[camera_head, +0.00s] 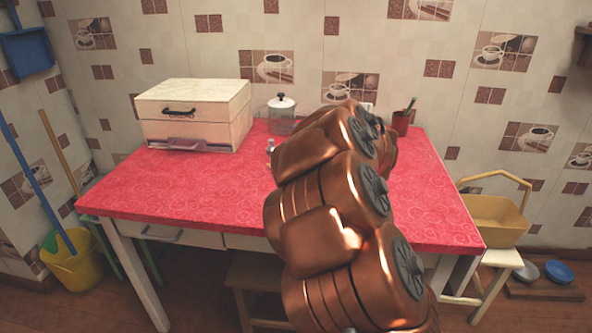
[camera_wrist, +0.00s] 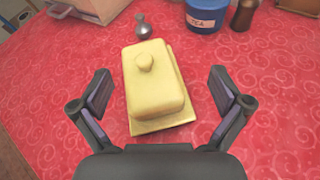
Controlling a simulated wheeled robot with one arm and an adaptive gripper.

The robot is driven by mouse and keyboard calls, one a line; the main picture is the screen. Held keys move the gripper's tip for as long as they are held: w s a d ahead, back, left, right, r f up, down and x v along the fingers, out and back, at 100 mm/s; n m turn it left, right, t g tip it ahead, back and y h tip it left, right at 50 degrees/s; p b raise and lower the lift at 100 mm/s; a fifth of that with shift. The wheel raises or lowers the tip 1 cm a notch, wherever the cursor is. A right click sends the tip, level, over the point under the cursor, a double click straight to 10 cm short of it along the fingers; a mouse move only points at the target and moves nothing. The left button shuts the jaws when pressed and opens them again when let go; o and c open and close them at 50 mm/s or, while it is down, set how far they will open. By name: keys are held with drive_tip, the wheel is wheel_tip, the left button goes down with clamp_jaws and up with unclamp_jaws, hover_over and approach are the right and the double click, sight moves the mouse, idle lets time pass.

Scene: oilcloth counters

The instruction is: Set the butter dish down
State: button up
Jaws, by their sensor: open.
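A yellow butter dish (camera_wrist: 155,85) with a round knob on its lid shows in the wrist view, resting on the red oilcloth of the table (camera_head: 180,190). My gripper (camera_wrist: 162,85) is open, with one finger on each side of the dish and a gap between each finger and the dish. The dish looks upright, its base plate sticking out a little at the near edge. In the head view my copper-coloured arm hides the dish and the gripper.
A blue tea canister (camera_wrist: 207,14), a dark brown bottle (camera_wrist: 244,15) and a small silver shaker (camera_wrist: 142,27) stand beyond the dish. The table's left part is clear.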

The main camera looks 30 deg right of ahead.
drive_tip(key=f+n, duration=0.1)
drive_tip(key=a+f+n+y, duration=0.1)
drive_tip(key=f+n+y, duration=0.1)
drive_tip(key=shift+s+a+f, duration=0.1)
drive_tip(key=shift+a+f, duration=0.05)
drive_tip(key=shift+a, duration=0.2)
drive_tip(key=shift+f, duration=0.1)
drive_tip(key=shift+x, duration=3.8)
drive_tip(key=shift+c, duration=0.3)
drive_tip(key=c, duration=1.3)
drive_tip(key=shift+c, duration=0.9)
